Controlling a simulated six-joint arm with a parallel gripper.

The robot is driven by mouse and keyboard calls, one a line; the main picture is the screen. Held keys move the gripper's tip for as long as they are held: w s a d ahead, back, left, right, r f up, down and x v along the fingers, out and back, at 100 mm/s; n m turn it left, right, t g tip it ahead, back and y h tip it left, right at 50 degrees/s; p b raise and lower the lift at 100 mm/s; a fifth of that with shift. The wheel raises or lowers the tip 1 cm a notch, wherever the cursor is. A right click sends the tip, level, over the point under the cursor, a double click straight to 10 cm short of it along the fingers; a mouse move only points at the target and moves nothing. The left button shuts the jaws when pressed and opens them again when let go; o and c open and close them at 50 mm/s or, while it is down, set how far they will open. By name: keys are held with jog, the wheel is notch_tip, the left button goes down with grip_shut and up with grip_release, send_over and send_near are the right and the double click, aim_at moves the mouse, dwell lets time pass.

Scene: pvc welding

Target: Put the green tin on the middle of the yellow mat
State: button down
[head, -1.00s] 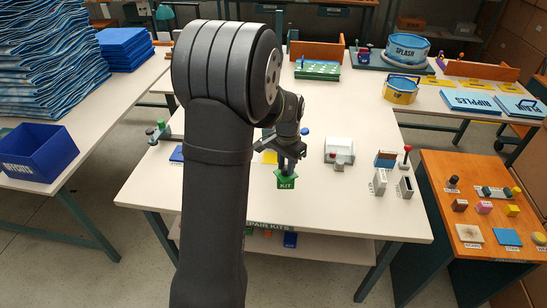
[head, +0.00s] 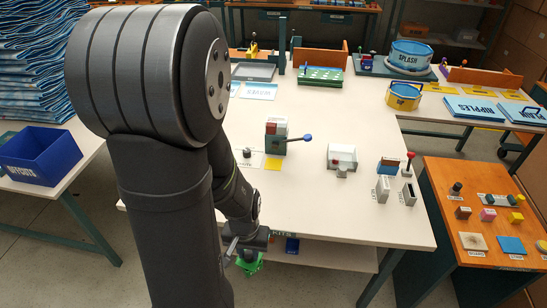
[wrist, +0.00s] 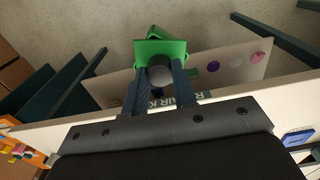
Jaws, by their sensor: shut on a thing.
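My gripper (head: 244,250) is at the front edge of the white table, low in the head view. It is shut on the grey knob of the green tin (head: 250,264). In the wrist view the green tin (wrist: 158,48) hangs between and beyond the fingertips (wrist: 158,82), past the table's front edge, and looks tilted. My arm partly covers the tin in the head view.
The grey block device (head: 275,142) with a blue-knobbed lever stands by the mat. A shelf (head: 330,255) under the table holds a blue tin (head: 292,245). The front middle of the tabletop is clear.

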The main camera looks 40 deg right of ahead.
jog(key=w+d, duration=3.1)
jog(key=shift+f, duration=0.1)
jog(key=shift+f, duration=0.1)
jog(key=c, duration=1.2)
grip_release()
jog(key=shift+o, duration=0.2)
notch_tip(320, 180, up, 12)
